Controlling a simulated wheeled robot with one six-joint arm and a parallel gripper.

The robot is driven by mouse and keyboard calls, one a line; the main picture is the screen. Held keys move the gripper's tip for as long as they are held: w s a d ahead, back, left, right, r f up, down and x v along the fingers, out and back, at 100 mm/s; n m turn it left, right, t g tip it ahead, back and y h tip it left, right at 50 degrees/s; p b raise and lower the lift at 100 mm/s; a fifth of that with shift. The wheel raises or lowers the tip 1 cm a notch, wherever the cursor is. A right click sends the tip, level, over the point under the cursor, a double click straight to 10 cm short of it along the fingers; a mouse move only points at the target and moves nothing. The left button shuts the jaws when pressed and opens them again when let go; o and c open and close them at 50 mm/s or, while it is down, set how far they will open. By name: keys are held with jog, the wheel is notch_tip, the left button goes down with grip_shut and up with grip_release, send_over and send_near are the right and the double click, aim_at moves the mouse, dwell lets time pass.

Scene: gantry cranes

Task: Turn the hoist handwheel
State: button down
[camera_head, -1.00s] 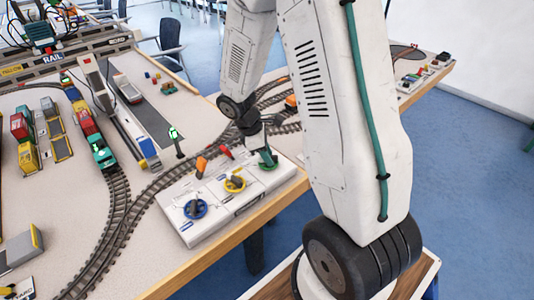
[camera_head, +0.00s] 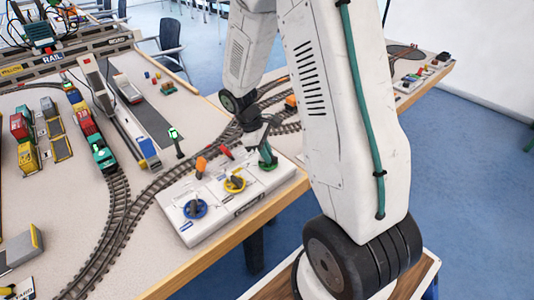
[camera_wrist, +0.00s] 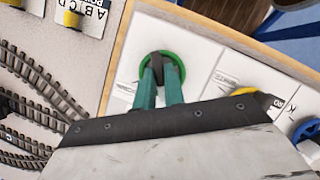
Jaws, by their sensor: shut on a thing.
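A white control box (camera_head: 216,209) at the table's front edge carries a blue handwheel (camera_head: 196,209), a yellow handwheel (camera_head: 235,184) and a green handwheel (camera_head: 271,166). Orange and red levers stand behind them. My gripper (camera_head: 267,158) is at the green handwheel. In the wrist view its two teal fingers (camera_wrist: 161,62) are shut on the dark grip in the middle of the green handwheel (camera_wrist: 181,65). The yellow handwheel (camera_wrist: 244,91) is partly hidden by my gripper body, and the blue handwheel (camera_wrist: 308,130) shows at the right edge. The box lettering is too small to read.
Curved rail tracks (camera_head: 117,205) run left of and behind the box. A toy train (camera_head: 88,125), coloured containers (camera_head: 28,158) and a gantry crane (camera_head: 40,35) stand farther back. A green signal post (camera_head: 176,140) stands close behind the box. Blue floor lies beyond the table edge.

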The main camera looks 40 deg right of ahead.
jog(key=m+y, duration=0.1)
jog(key=m, duration=0.1)
jog(key=m+y, duration=0.1)
jog(key=m, duration=0.2)
jog(key=shift+w+d+m+g, duration=0.1)
jog(key=shift+d+m+g, duration=0.05)
jog(key=shift+m+g, duration=0.15)
jog(key=shift+d+m+y, duration=0.1)
jog(key=shift+m+y, duration=0.8)
jog(key=shift+m, duration=1.3)
jog(key=c, duration=1.5)
grip_release()
jog(key=shift+v, duration=3.95)
